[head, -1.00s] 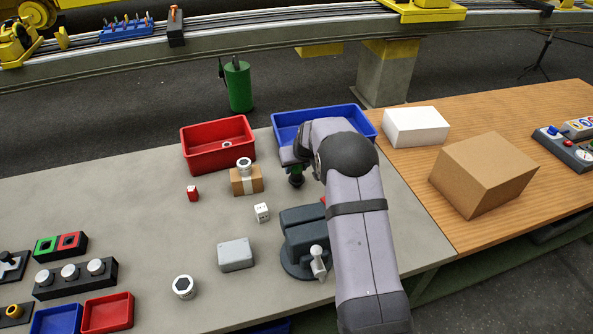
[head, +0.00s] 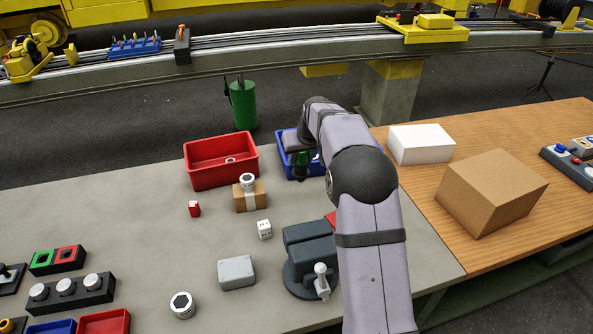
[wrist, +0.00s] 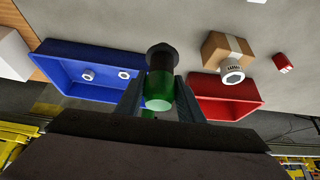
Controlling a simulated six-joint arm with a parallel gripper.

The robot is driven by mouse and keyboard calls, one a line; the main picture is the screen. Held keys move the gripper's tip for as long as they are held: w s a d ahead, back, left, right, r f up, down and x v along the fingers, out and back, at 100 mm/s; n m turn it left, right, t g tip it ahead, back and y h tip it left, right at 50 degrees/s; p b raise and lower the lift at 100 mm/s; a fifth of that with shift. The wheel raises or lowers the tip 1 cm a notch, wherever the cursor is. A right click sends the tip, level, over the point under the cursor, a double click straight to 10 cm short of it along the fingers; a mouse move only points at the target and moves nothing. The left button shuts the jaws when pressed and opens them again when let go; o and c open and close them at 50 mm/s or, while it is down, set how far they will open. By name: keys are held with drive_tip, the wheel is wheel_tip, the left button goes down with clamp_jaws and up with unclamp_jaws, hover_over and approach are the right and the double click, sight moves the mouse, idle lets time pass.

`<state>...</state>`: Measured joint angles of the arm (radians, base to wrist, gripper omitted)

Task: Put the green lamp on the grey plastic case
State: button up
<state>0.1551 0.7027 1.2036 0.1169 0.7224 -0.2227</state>
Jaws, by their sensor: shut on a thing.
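The green lamp (wrist: 159,88) is a translucent green cylinder with a black end. In the wrist view it sits between the two fingers of my gripper (wrist: 160,100), which is shut on it. In the head view the lamp (head: 301,165) shows small and dark below my gripper (head: 300,152), in front of the blue bin. The grey plastic case (head: 237,272) lies flat on the grey table, nearer the camera and to the left of the lamp. The lamp is well apart from the case. My arm hides part of the blue bin.
The blue bin (wrist: 62,72) holds small round parts. The red bin (head: 190,170) stands to its left. A cardboard box (head: 246,204) with a white nut on top, a white die (head: 264,229), a red part (head: 194,209) and a dark vise (head: 310,252) surround the case.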

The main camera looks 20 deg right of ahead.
drive_tip(key=shift+a+r, duration=0.1)
drive_tip(key=shift+w+a+r, duration=0.1)
drive_tip(key=shift+a, duration=0.3)
drive_tip(key=s+a+r+n+y+p, duration=0.15)
drive_tip(key=s+a+r, duration=0.25)
drive_tip(key=a+r, duration=0.85)
drive_tip(key=s+a+f+n+g+y, duration=0.2)
drive_tip(key=s+a+f+n, duration=0.1)
drive_tip(key=s+a+n, duration=0.2)
drive_tip(key=s+a+f+n+g+y+p, duration=0.1)
drive_tip(key=s+a+f+n+g+y, duration=0.1)
drive_tip(key=s+n, duration=0.7)
drive_tip(key=shift+s+a+f+g, duration=0.5)
drive_tip(key=shift+s+a+f, duration=0.8)
drive_tip(key=shift+s+a, duration=0.65)
drive_tip(key=shift+y, duration=0.25)
drive_tip(key=shift+s+d+f+p, duration=0.1)
drive_tip(key=shift+f+p, duration=0.5)
drive_tip(key=shift+f, duration=1.9)
drive_tip(key=shift+s+d+f+p, duration=0.1)
drive_tip(key=shift+f+p, duration=0.45)
drive_tip(key=shift+f, duration=1.95)
